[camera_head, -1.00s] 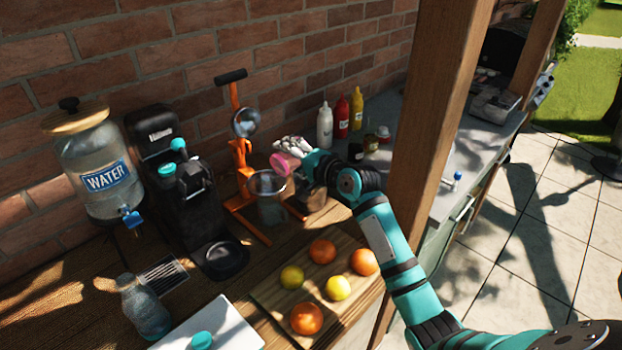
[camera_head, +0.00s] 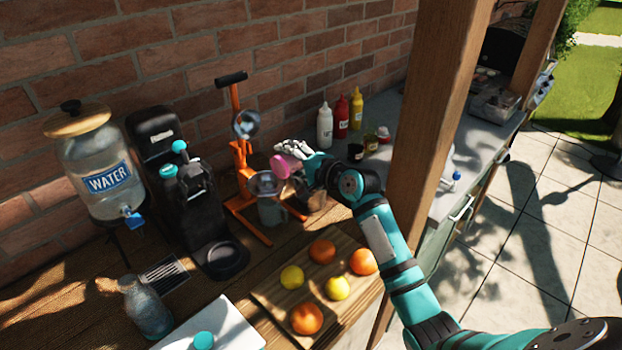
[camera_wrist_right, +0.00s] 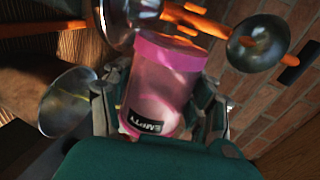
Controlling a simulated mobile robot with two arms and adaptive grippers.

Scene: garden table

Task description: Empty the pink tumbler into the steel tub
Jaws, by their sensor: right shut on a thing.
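The pink tumbler (camera_head: 282,167) is held in my right gripper (camera_head: 293,157), which is shut on it beside the orange juicer. In the right wrist view the tumbler (camera_wrist_right: 163,85) is clear pink, with a black EMPTY label near its base. It is tilted far over, its rim toward the juicer; I cannot tell what is inside. A round shiny bowl, apparently the steel tub (camera_wrist_right: 62,100), shows left of the tumbler in the wrist view. In the head view that area is largely hidden by my gripper. My left gripper is not in view.
Squeeze bottles (camera_head: 341,118) stand behind my wrist. A wooden post (camera_head: 440,110) rises right of my forearm. Fruit lies on a board (camera_head: 270,292) in front.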

